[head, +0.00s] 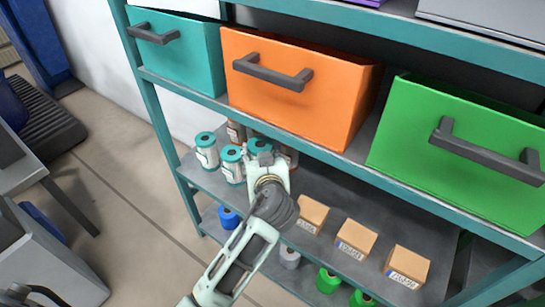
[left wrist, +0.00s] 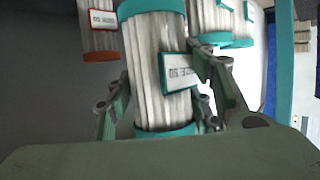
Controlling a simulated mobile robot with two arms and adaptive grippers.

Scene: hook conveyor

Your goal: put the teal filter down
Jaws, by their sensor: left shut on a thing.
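My left gripper (left wrist: 160,105) is shut on a teal filter (left wrist: 157,65), a white pleated cylinder with teal end caps and a label. In the head view this filter's teal cap (head: 259,145) shows just beyond my left wrist, over the middle shelf; the fingers are hidden there. Two more teal filters, a left one (head: 206,152) and a right one (head: 231,165), stand on that shelf to its left. A red-capped filter (left wrist: 98,30) is behind the held one. I cannot tell whether the held filter's base touches the shelf. My right gripper is not in view.
Teal (head: 185,55), orange (head: 290,95) and green (head: 450,150) bins sit on the shelf above, limiting headroom. Several small cardboard boxes (head: 355,240) stand right of my arm. Blue (head: 228,217) and green (head: 328,281) rolls are below. The middle shelf (head: 310,180) has bare room behind the boxes.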

